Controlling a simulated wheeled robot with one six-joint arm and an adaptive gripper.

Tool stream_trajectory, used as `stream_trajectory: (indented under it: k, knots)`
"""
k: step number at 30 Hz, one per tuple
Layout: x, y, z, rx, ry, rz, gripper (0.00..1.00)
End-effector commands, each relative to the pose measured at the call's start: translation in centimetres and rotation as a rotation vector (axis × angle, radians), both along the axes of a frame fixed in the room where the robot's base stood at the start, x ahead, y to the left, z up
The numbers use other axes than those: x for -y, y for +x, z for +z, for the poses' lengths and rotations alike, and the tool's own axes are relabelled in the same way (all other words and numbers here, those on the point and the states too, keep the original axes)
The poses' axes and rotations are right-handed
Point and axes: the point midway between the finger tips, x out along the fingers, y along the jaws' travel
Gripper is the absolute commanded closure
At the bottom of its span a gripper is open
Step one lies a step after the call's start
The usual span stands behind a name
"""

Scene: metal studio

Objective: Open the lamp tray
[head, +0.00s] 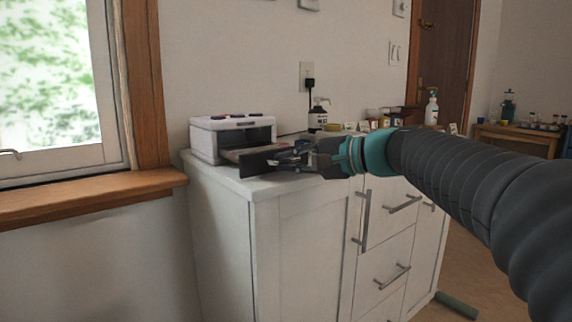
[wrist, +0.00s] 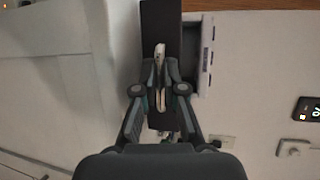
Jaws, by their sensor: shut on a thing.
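The lamp (head: 205,142) is a white box with an open front, standing on the left end of the white cabinet top. Its tray has a dark front panel (head: 252,161), which stands out in front of the box, so the tray is at least partly open. My gripper (head: 279,158) reaches in from the right at this panel. In the wrist view, my gripper (wrist: 163,80) is shut on a pale, slim handle (wrist: 160,52) on the dark panel (wrist: 158,20). The white lamp body (wrist: 202,58) shows behind the panel. Most of the tray's inside is hidden.
The white cabinet (head: 295,235) has bar handles on its front. A window sill (head: 90,203) is at left.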

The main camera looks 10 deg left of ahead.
Motion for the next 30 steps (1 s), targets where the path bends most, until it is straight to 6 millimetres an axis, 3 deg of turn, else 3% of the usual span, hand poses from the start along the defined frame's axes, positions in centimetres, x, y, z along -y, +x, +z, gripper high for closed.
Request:
stream_trajectory:
  k: [8,9,12,23,30]
  knots:
    - [0.1,0.0,0.0,0.000,0.000,-0.001,1.00]
    - [0.1,0.0,0.0,0.000,0.000,-0.001,0.86]
    - [0.2,0.0,0.0,0.000,0.000,-0.001,0.65]
    - [0.5,-0.1,0.1,0.001,-0.001,-0.004,0.65]
    - [3.7,-1.3,0.8,0.002,0.000,-0.008,0.65]
